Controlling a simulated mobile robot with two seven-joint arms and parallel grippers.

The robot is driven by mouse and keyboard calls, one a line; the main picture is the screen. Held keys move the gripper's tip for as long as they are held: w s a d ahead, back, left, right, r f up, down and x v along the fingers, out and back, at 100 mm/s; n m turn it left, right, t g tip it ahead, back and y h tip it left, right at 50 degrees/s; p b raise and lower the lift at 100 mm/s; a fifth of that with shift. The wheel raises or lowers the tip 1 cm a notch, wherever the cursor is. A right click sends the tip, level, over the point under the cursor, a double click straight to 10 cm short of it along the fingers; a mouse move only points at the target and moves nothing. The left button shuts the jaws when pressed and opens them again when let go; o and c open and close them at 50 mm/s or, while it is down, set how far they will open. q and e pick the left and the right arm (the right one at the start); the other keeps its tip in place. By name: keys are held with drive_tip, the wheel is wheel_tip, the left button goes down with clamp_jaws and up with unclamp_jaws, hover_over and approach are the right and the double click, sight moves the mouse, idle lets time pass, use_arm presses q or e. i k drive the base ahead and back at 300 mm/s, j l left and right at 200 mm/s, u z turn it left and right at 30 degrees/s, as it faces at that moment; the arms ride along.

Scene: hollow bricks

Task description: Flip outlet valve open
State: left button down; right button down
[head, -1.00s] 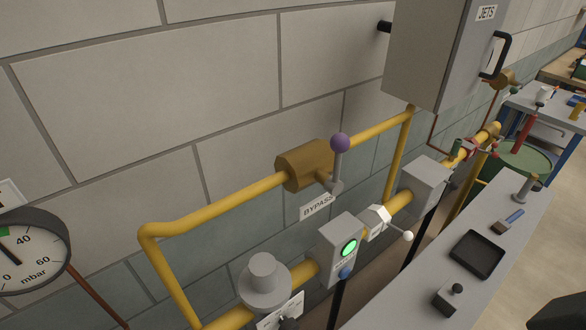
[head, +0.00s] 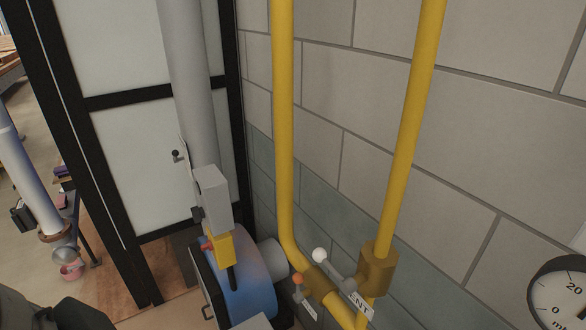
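I cannot pick out a valve labelled outlet. A brass valve body (head: 378,268) sits on the right-hand yellow pipe, with a white-knobbed lever (head: 320,255) slanting up to the left. The partly hidden tag (head: 360,304) below it shows "ENT". A second brass fitting (head: 318,280) on the lower yellow pipe has an orange-knobbed lever (head: 297,279) standing up beside it; its small tag is too small to read. A dark part at the bottom left seems to belong to my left arm; no fingers show. My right gripper is out of view.
A blue round housing (head: 245,275) with a grey box (head: 213,196) and yellow part stands left of the pipes. Behind it is a black-framed glazed partition (head: 150,165). A gauge (head: 560,295) is cut off at the right edge. Floor shows at the left.

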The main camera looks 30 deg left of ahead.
sight(298, 277)
drive_tip(key=u, duration=0.75)
drive_tip(key=l+u, duration=0.25)
drive_tip(key=l, duration=0.15)
